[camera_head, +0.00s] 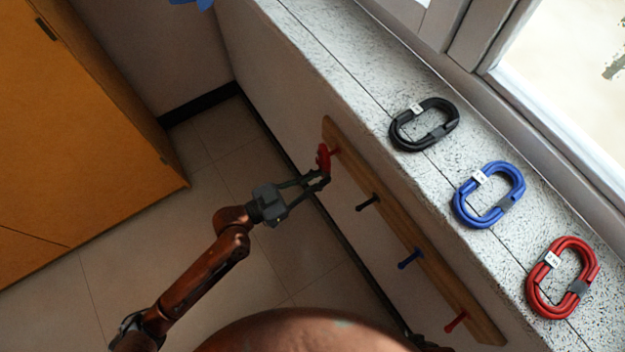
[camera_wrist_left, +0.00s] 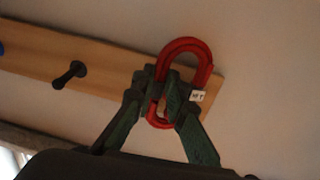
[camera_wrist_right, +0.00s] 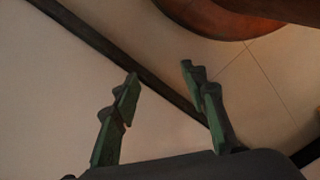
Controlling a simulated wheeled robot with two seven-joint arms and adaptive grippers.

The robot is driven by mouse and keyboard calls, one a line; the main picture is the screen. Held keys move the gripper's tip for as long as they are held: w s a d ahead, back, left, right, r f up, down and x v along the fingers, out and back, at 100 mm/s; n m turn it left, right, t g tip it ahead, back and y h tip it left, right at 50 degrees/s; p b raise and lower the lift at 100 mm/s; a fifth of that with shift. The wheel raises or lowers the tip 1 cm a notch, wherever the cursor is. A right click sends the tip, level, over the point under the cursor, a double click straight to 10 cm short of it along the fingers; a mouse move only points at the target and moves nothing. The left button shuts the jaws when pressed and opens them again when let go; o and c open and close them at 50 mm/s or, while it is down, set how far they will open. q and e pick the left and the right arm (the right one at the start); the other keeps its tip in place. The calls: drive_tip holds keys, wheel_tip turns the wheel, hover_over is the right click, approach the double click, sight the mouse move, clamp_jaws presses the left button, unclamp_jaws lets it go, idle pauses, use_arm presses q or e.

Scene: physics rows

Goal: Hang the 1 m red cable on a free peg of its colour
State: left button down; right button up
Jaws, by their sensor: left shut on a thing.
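My left gripper (camera_head: 318,180) is shut on a red cable (camera_head: 323,158), a coiled loop with a white label, at the far end of the wooden peg board (camera_head: 432,266). The cable (camera_wrist_left: 188,48) stands upright between the fingers in the left wrist view. A red peg (camera_head: 335,151) shows right beside the loop in the head view; I cannot tell whether the loop is around it. Another red peg (camera_head: 456,322) at the near end is bare. My right gripper (camera_wrist_right: 160,76) is open and empty in its wrist view.
A black peg (camera_head: 367,202) and a blue peg (camera_head: 409,258) between them are bare. On the speckled sill (camera_head: 432,170) lie a black cable (camera_head: 398,132), a blue cable (camera_head: 463,204) and another red cable (camera_head: 537,291). An orange cabinet (camera_head: 80,130) stands left.

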use_arm(q)
drive_tip(key=shift+w+d+f, duration=0.45)
drive_tip(key=shift+w+d, duration=0.1)
drive_tip(key=shift+d, duration=0.2)
drive_tip(key=shift+f, duration=0.1)
use_arm(e)
drive_tip(key=shift+w+a+f, duration=0.3)
drive_tip(key=shift+w, duration=0.25)
drive_tip(key=shift+w+t, duration=0.1)
drive_tip(key=shift+t, duration=0.2)
use_arm(q)
drive_tip(key=c, duration=2.1)
unclamp_jaws()
drive_tip(key=shift+o, duration=1.3)
use_arm(e)
drive_tip(key=shift+s, duration=0.4)
drive_tip(key=shift+d, duration=0.1)
